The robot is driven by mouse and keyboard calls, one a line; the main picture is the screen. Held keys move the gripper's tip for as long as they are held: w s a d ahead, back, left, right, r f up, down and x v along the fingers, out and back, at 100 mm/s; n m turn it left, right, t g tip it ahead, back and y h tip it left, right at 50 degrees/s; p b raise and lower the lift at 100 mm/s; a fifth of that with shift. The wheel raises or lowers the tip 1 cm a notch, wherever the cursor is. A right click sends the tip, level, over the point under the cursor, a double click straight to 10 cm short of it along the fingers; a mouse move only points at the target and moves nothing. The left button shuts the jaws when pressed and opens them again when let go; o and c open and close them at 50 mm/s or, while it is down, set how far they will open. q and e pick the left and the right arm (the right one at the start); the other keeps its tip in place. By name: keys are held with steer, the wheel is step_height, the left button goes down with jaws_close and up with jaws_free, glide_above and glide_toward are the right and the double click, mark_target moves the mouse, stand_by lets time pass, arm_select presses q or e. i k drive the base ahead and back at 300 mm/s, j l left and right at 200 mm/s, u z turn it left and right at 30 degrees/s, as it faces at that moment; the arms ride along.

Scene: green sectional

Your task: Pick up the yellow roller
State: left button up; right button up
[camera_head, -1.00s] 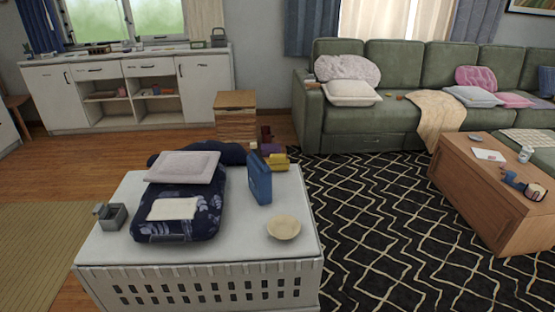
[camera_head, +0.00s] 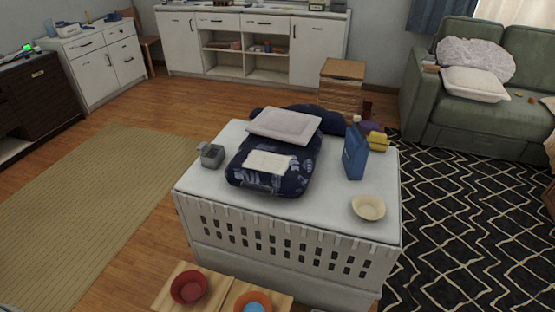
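A small yellow object (camera_head: 377,141) shows at the far right corner of the white crate-like table (camera_head: 340,215), behind a blue upright box. It may be the yellow roller, but it is too small to tell its shape. It looks to lie at or just beyond the table's edge; I cannot tell what it rests on. Neither of my grippers is in view.
The table also holds a dark blue patterned bag (camera_head: 262,175), a blue box (camera_head: 355,152), a cream bowl (camera_head: 368,208) and a grey container (camera_head: 211,156). Wooden boards with a red bowl (camera_head: 189,287) are in front.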

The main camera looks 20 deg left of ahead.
mark_target(377, 141)
steer(key=i+l+z, duration=0.2)
steer(key=l+z, duration=0.2)
steer(key=l, duration=0.15)
steer(key=i+l+z, duration=0.4)
steer(key=l, duration=0.15)
steer(key=i+l+z, duration=0.25)
steer(key=l+z, duration=0.15)
steer(key=i+l+z, duration=0.4)
steer(key=i+u, duration=0.35)
steer(key=i, duration=0.15)
steer(key=i+l+u, duration=0.2)
steer(key=i+u, duration=0.15)
steer(key=i+j+u, duration=0.1)
steer(key=i+u, duration=0.55)
steer(key=u, duration=0.25)
steer(key=i+l+u, duration=0.1)
steer(key=i+u, duration=0.35)
steer(key=i+l+u, duration=0.2)
steer(key=u, duration=0.25)
